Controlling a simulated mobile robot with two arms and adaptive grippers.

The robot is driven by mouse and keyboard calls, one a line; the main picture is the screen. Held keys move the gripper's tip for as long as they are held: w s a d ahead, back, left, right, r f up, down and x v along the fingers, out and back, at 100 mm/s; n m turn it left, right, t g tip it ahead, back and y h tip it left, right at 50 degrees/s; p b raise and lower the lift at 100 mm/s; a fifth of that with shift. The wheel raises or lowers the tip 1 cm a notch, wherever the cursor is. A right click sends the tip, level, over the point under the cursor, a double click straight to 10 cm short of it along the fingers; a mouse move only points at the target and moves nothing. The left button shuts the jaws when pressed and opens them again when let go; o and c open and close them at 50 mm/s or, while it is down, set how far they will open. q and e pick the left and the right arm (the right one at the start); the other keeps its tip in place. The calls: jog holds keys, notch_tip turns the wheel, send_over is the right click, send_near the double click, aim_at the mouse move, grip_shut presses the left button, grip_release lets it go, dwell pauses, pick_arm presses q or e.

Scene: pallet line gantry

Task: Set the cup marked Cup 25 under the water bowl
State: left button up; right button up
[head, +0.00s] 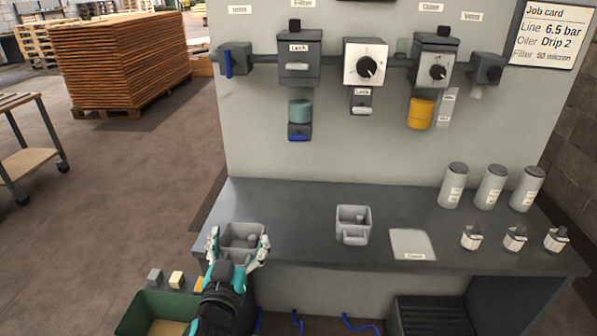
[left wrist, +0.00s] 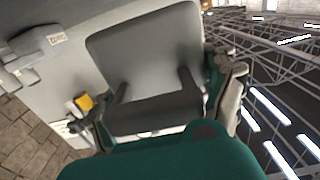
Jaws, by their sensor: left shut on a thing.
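A grey square open-topped cup (head: 241,232) is at the left front of the bench, between the fingers of my left gripper (head: 238,246). The gripper is shut on it; whether the cup touches the bench I cannot tell. In the left wrist view the cup (left wrist: 145,65) fills the space between the fingers. A similar grey cup (head: 353,218) stands near the bench's middle. No "Cup 25" marking is legible on either. The teal water bowl (head: 300,111) hangs under the filter unit on the panel, with a blue drain part (head: 299,132) below it. My right gripper is not in view.
The dark bench (head: 300,195) is clear below the bowl. A pale labelled plate (head: 412,243), grey cylinders (head: 491,186) and small bottles (head: 515,238) occupy its right side. A yellow bowl (head: 420,112) hangs at right. A green bin (head: 158,311) stands front left.

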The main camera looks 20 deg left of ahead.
pick_arm(q)
jog(key=shift+s+d+f, duration=0.1)
jog(key=shift+s+d, duration=0.25)
jog(key=shift+s, duration=0.05)
jog(key=s+d+m+h+p, duration=0.2)
jog(key=s+d+h+p, duration=0.2)
jog(key=s+d, duration=0.3)
jog(key=s, duration=0.3)
jog(key=shift+s+d+m+t, duration=0.25)
jog(key=shift+d+m+t, duration=0.05)
jog(key=shift+d+m, duration=0.1)
jog(key=w+a+n+y+b, duration=0.1)
jog(key=w+a, duration=0.1)
jog(key=w, duration=0.1)
jog(key=w+a+y+b, duration=0.1)
jog(key=w+a, duration=0.2)
jog(key=w, duration=0.1)
jog(key=w+a+n+y+b, duration=0.1)
jog(key=w+a+b, duration=0.1)
jog(key=w+a, duration=0.1)
jog(key=shift+w+n+y, duration=0.3)
jog(key=shift+w, duration=0.25)
jog(key=shift+w+a, duration=0.1)
jog(key=shift+a, duration=0.2)
